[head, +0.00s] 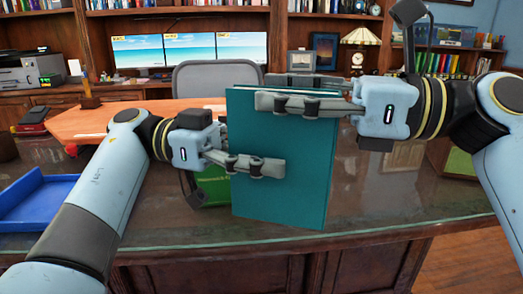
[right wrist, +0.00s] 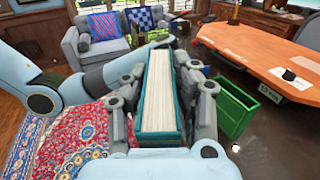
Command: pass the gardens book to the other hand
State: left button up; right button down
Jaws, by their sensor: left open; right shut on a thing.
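The gardens book (head: 285,190) is teal and upright in front of me, above the desk's front part. My right gripper (head: 268,95) is shut on its top part, with one finger across the front cover. The right wrist view shows the book (right wrist: 160,95) page edge on, between the right gripper's fingers (right wrist: 163,95). My left gripper (head: 262,167) is open, lower on the book's left side. One of its fingers lies in front of the cover; the other is hidden behind the book. I cannot tell whether the left fingers touch it.
The dark glossy desk (head: 400,205) spans below. A blue tray (head: 35,200) sits at its left. A green bin (right wrist: 236,105) stands close to the book. A grey chair (head: 205,75) and an orange-brown table (head: 90,122) are behind. Free desk shows at right.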

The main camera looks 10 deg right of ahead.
pick_arm(q)
jog(key=shift+w, duration=0.1)
grip_shut()
pick_arm(e)
jog(key=shift+s, duration=0.1)
jog(key=c, duration=1)
grip_release()
jog(key=shift+o, duration=0.2)
